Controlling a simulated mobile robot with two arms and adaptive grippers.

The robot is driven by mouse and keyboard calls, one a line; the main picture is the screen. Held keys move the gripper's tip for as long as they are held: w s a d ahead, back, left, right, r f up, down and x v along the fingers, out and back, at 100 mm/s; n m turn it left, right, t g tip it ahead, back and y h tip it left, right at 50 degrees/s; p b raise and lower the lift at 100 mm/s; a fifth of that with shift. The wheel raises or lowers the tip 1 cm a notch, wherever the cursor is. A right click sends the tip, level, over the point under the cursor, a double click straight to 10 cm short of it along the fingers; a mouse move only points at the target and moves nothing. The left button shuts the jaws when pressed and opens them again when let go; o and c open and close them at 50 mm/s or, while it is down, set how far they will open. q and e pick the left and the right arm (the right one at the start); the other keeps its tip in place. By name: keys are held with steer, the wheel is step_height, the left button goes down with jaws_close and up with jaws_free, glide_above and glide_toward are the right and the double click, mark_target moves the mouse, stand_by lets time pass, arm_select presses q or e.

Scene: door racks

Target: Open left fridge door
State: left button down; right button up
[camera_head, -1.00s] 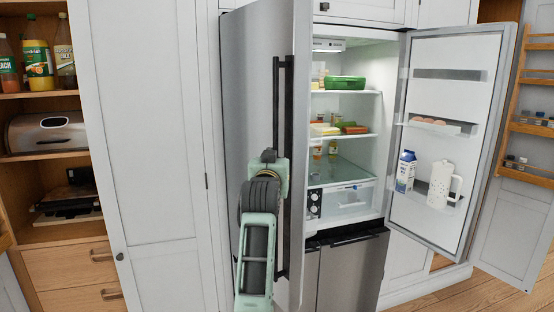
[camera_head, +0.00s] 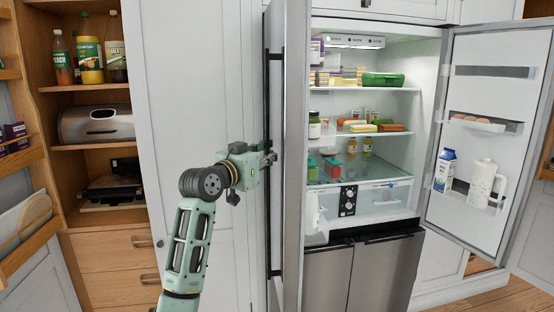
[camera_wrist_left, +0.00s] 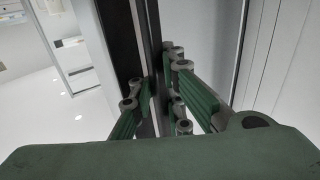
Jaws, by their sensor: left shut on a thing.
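The left fridge door (camera_head: 293,150) stands swung open and shows almost edge-on in the head view. Its long dark vertical handle (camera_head: 267,210) is on the door's left-hand face. My left gripper (camera_head: 268,158) reaches in from the left and is shut on the handle at about mid-height. In the left wrist view the fingers (camera_wrist_left: 155,105) close around the dark handle bar (camera_wrist_left: 153,30). The fingertips are small and partly hidden in the head view. My right gripper is not in view.
The right fridge door (camera_head: 483,130) stands wide open, with a milk carton (camera_head: 444,170) and a white pitcher (camera_head: 484,184) on its shelf. A white cabinet panel (camera_head: 200,90) is close behind my left arm. Open wooden shelves (camera_head: 95,145) stand at the left.

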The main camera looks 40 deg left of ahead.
arm_select(q)
steer(key=shift+d+f+h, duration=0.1)
steer(key=shift+f+h, duration=0.3)
steer(key=shift+f, duration=0.2)
steer(key=c, duration=2.3)
jaws_free()
steer(key=o, duration=0.5)
steer(key=shift+s+d+r, duration=0.15)
steer(key=shift+s+r, duration=0.2)
steer(key=shift+r, duration=0.05)
steer(key=shift+o, duration=0.2)
steer(key=shift+r, duration=0.1)
steer(key=shift+s+a, duration=0.1)
steer(key=shift+a, duration=0.1)
steer(key=s+d, duration=0.1)
steer(key=s, duration=1.1)
steer(key=shift+d, duration=0.2)
steer(key=shift+w, duration=0.1)
